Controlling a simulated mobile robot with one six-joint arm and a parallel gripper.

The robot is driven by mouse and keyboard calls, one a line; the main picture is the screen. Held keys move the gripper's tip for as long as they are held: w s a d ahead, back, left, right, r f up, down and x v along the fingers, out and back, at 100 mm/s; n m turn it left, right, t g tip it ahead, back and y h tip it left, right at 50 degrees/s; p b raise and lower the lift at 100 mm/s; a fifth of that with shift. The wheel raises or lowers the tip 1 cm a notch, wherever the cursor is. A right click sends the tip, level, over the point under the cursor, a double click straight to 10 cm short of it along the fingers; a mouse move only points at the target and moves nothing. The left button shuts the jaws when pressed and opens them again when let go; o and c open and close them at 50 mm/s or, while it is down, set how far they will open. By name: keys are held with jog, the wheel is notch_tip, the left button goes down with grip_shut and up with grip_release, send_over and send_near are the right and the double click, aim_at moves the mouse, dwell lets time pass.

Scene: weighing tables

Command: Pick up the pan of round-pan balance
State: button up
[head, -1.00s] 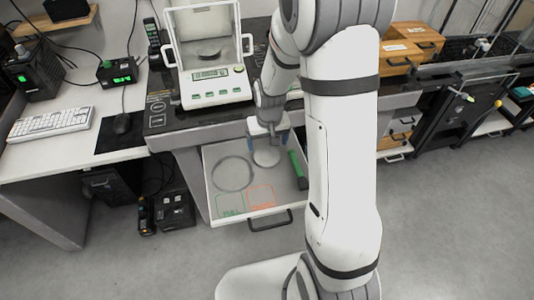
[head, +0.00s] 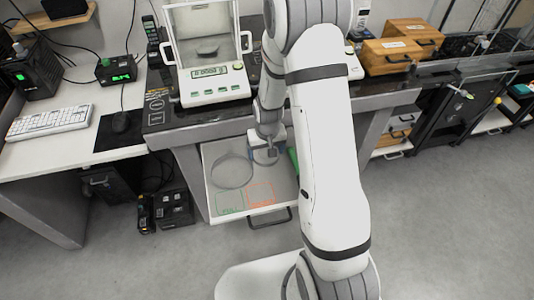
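A balance (head: 213,84) with a clear draft shield stands on the dark bench top. A small round grey pan (head: 207,51) sits inside its shield. Below, an open drawer (head: 222,205) holds a pale round disc (head: 267,159) at the back; I cannot tell whether it is a balance pan. My gripper (head: 265,154) points down into the drawer, at or just above this disc, and partly hides it. The fingers are too small to tell open from shut, or whether they touch the disc.
The drawer floor has a large grey circle (head: 232,171), a green outline (head: 229,202) and an orange outline (head: 260,194). A green object (head: 294,160) lies right of my gripper, partly behind my arm. A second device (head: 351,60) on the bench is mostly hidden. Wooden boxes (head: 386,50) stand right.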

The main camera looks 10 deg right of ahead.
jog(key=c, duration=0.5)
